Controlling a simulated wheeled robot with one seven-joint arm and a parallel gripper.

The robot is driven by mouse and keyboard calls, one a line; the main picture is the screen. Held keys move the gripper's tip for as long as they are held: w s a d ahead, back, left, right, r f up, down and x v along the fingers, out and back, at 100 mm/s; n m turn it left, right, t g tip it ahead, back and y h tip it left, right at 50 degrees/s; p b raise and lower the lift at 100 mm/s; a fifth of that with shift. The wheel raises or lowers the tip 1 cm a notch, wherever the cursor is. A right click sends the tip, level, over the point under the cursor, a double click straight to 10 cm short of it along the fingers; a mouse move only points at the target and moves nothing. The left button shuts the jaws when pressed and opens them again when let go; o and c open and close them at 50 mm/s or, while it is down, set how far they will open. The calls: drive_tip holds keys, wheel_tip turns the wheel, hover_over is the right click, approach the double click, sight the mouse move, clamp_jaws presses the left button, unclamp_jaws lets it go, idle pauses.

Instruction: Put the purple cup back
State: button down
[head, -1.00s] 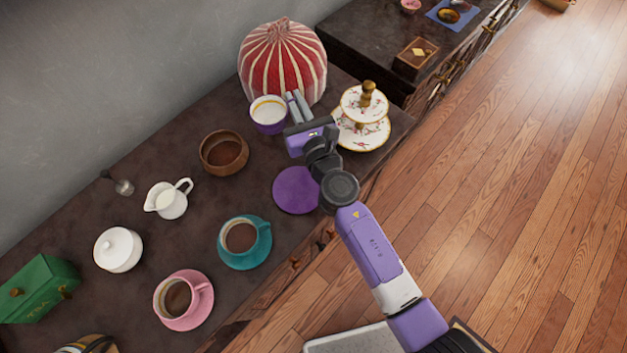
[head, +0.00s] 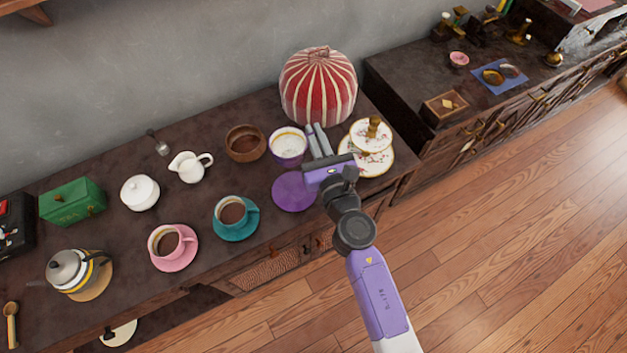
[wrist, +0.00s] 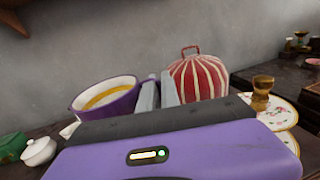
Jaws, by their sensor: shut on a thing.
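The purple cup (head: 287,147), with a pale inside and a gold ring, is at the back of the counter, behind the purple saucer (head: 293,193). My gripper (head: 316,138) is shut on the cup's right side. The saucer is bare and lies flat near the counter's front edge. In the wrist view the cup (wrist: 104,98) is close to upright, left of my gripper's fingers (wrist: 158,92). I cannot tell how high it is above the counter.
A red striped tea cosy (head: 318,86) stands behind the cup. A tiered plate stand (head: 367,160) is close at right of my gripper. A wooden bowl (head: 245,143) is left of the cup. A teal cup (head: 234,212) on its saucer is left of the purple saucer.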

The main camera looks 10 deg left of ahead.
wheel_tip(320, 180, down, 18)
drive_tip(key=b, duration=1.6)
drive_tip(key=shift+r, duration=0.2)
drive_tip(key=shift+b, duration=0.3)
drive_tip(key=shift+f, duration=0.2)
drive_tip(key=c, duration=1.6)
unclamp_jaws()
drive_tip(key=shift+r, duration=0.1)
drive_tip(key=shift+r, duration=0.2)
drive_tip(key=v, duration=1.2)
drive_tip(key=shift+f, duration=0.1)
